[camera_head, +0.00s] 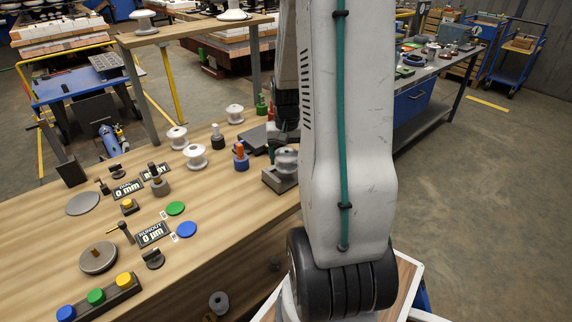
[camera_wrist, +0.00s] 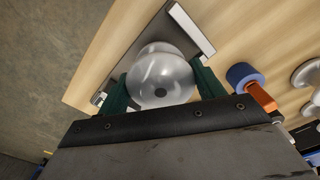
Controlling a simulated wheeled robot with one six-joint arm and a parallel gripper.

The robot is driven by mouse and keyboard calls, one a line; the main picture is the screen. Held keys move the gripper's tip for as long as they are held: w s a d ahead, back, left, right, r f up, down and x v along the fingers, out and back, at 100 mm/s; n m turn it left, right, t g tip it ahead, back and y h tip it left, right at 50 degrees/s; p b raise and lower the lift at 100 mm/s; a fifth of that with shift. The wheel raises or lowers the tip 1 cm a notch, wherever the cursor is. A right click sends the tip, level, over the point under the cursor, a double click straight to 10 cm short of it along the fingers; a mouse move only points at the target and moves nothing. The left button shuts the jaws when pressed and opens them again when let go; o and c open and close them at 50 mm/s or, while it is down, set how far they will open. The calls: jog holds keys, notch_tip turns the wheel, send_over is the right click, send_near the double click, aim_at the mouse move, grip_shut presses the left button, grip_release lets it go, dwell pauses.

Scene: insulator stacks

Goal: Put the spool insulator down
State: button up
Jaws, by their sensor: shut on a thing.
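A glossy grey spool insulator (camera_wrist: 160,78) sits between the two green fingers of my gripper (camera_wrist: 162,88) in the wrist view, seen end-on with a dark centre hole. My gripper is shut on it. In the head view the grey spool (camera_head: 286,158) shows just left of my arm, at or just above a grey block-like holder (camera_head: 279,179) near the bench's right edge. The holder also shows in the wrist view as a grey channel with a pale end wall (camera_wrist: 193,27). I cannot tell whether the spool touches it. My arm hides most of the gripper in the head view.
A blue-based post with an orange top (camera_head: 241,157) stands close left of the holder. White spools (camera_head: 195,156) stand farther left on the wooden bench (camera_head: 225,205). Gauges, discs and buttons fill the left side. A raised shelf (camera_head: 190,30) stands behind.

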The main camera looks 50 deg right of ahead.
aim_at(286, 165)
jog(key=shift+w+f, duration=0.2)
jog(key=shift+f, duration=1.55)
jog(key=shift+f, duration=0.1)
jog(key=o, duration=1)
